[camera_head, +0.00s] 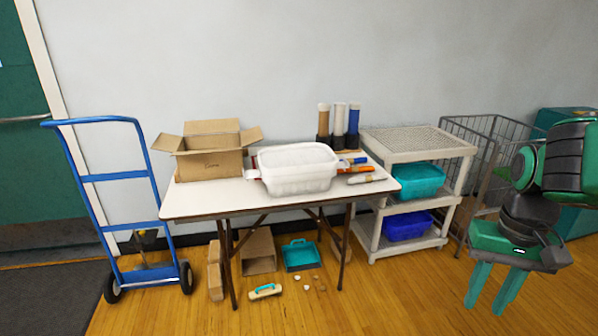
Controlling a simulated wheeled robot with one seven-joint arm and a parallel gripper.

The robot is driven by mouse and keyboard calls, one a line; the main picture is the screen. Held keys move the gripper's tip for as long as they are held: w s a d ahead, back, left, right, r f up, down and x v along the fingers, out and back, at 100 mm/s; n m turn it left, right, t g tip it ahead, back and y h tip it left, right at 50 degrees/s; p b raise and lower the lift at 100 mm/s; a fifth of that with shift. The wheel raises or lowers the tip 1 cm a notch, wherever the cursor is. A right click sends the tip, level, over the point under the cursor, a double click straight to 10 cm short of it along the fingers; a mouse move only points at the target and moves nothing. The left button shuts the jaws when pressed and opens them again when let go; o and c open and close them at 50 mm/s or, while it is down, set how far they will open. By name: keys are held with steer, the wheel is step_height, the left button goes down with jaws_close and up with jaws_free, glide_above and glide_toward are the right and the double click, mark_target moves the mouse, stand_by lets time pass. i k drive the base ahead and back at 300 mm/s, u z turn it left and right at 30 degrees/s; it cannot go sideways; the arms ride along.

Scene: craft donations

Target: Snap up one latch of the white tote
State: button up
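The white tote (297,172) stands on the middle of the folding table (222,203), with a pale lid on it. A small reddish-white part shows at its left end, perhaps a latch; the picture is too small to tell its state. My gripper (490,291) is at the lower right, pointing down, far from the tote and right of the shelf. Its two teal fingers are apart with nothing between them.
An open cardboard box (211,163) stands left of the tote. Tubes (339,122) and rolled items (357,169) are behind and right of it. A shelf cart (413,146) stands right of the table, a blue hand truck (116,177) left.

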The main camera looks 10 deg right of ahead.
mark_target(253, 174)
steer(key=i, duration=0.85)
steer(key=u, duration=0.05)
